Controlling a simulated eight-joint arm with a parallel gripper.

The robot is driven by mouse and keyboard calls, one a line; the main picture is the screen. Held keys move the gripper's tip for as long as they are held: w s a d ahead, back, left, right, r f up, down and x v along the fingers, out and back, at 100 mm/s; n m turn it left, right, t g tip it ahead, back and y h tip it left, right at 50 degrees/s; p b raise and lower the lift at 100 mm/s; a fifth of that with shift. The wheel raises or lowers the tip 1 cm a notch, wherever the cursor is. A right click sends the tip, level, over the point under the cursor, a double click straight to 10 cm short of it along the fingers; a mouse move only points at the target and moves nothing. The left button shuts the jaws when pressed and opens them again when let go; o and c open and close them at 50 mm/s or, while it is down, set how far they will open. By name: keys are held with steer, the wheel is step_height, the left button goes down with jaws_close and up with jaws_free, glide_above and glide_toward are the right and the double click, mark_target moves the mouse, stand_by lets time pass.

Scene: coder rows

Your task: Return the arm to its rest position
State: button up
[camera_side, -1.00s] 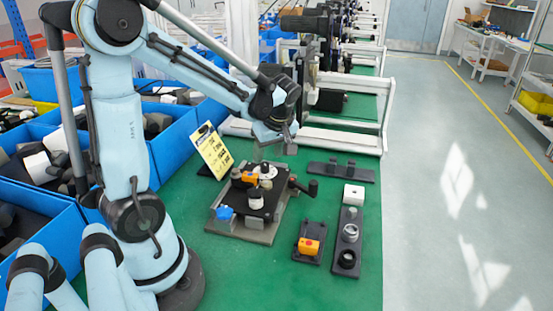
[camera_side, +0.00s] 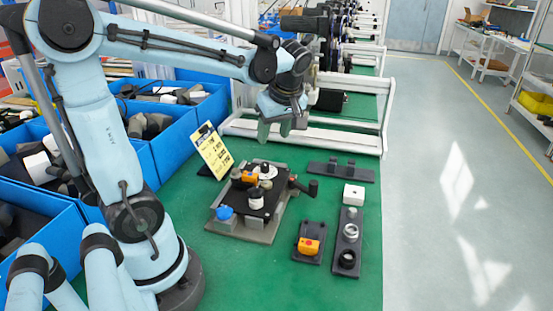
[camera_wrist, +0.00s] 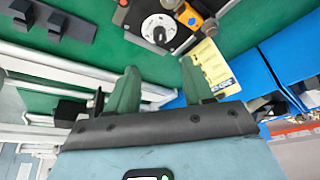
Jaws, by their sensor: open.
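My gripper (camera_side: 275,130) hangs in the air above the green table, behind the small black fixture plate (camera_side: 240,231). It is open and empty. In the wrist view its two green fingers (camera_wrist: 160,90) stand apart with nothing between them. The fixture carries an orange block (camera_side: 249,177), a blue knob (camera_side: 225,212), a white-and-black cylinder (camera_side: 256,198) and a round white dial that shows in the wrist view (camera_wrist: 158,28). My gripper is clear of the fixture and of the yellow card (camera_side: 214,150).
A white metal frame (camera_side: 335,138) stands just behind my gripper. Blue bins (camera_side: 172,150) fill the left. On the green mat (camera_side: 330,290) lie a black plate with an orange block (camera_side: 309,247), a long plate with rings (camera_side: 348,262) and a black bracket (camera_side: 340,172).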

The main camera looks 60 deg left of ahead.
steer(key=s+d+f+m+t+h, duration=0.1)
steer(key=d+m+t+h, duration=0.1)
steer(key=d+m, duration=0.5)
steer(key=s+d+f+m+t+h, duration=0.1)
steer(key=d+m+t, duration=0.4)
steer(key=m, duration=0.6)
steer(key=shift+s+d+h, duration=0.5)
steer(key=shift+d+h, duration=0.2)
steer(key=shift+d, duration=0.55)
